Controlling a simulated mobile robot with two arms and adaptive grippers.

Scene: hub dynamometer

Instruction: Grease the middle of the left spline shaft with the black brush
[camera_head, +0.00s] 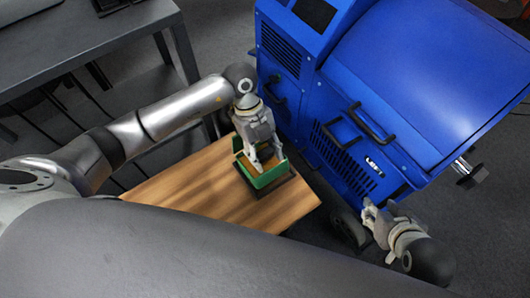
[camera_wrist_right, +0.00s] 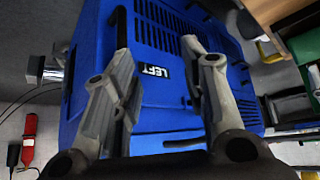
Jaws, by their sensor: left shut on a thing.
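My left gripper (camera_head: 264,160) points down into a green open box (camera_head: 270,178) on the wooden table. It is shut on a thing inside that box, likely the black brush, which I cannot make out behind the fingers. A silver shaft-like part (camera_head: 462,167) sticks out from the right side of the blue machine; it also shows at the left in the right wrist view (camera_wrist_right: 50,72). I cannot tell whether it is the left spline shaft. My right gripper (camera_head: 374,212) is empty with its fingers apart, in front of the machine's "LEFT" label (camera_wrist_right: 154,71).
The blue machine (camera_head: 420,70) fills the upper right, with black handles on its near face. The green box stands on the wooden table top (camera_head: 180,198). A dark table (camera_head: 90,38) stands at the upper left. A red extinguisher-like object (camera_wrist_right: 30,138) shows in the right wrist view.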

